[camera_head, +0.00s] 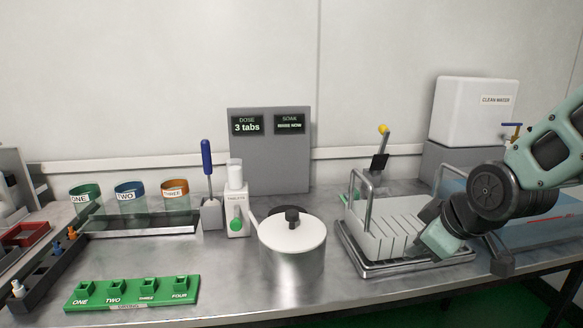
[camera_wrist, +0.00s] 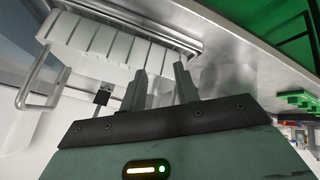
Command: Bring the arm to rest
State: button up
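My arm reaches in from the right in the head view. My gripper (camera_head: 428,214) hangs low at the right side of the drying rack (camera_head: 405,268), partly covering it. In the wrist view my gripper (camera_wrist: 160,72) shows two grey fingers standing apart with nothing between them. The rack's white slotted part (camera_wrist: 120,42) lies beyond the fingertips, and I cannot tell whether they touch it.
A lidded pot (camera_head: 292,262) stands left of the rack. A white water tank (camera_head: 474,112) stands behind my arm. A blue translucent bin (camera_head: 545,225) sits beneath my arm. A green numbered holder (camera_head: 132,293) lies front left. Bare counter lies between holder and pot.

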jog(key=s+a+f+g, duration=0.1)
jog(key=s+a+g, duration=0.3)
jog(key=s+a, duration=0.5)
jog(key=s+a+f+g, duration=0.2)
jog(key=s+a+g, duration=0.15)
jog(key=s, duration=0.95)
notch_tip(320, 180, up, 18)
jog(key=p, duration=1.7)
jog(key=shift+a+p, duration=0.35)
jog(key=shift+p, duration=0.05)
jog(key=shift+f, duration=0.1)
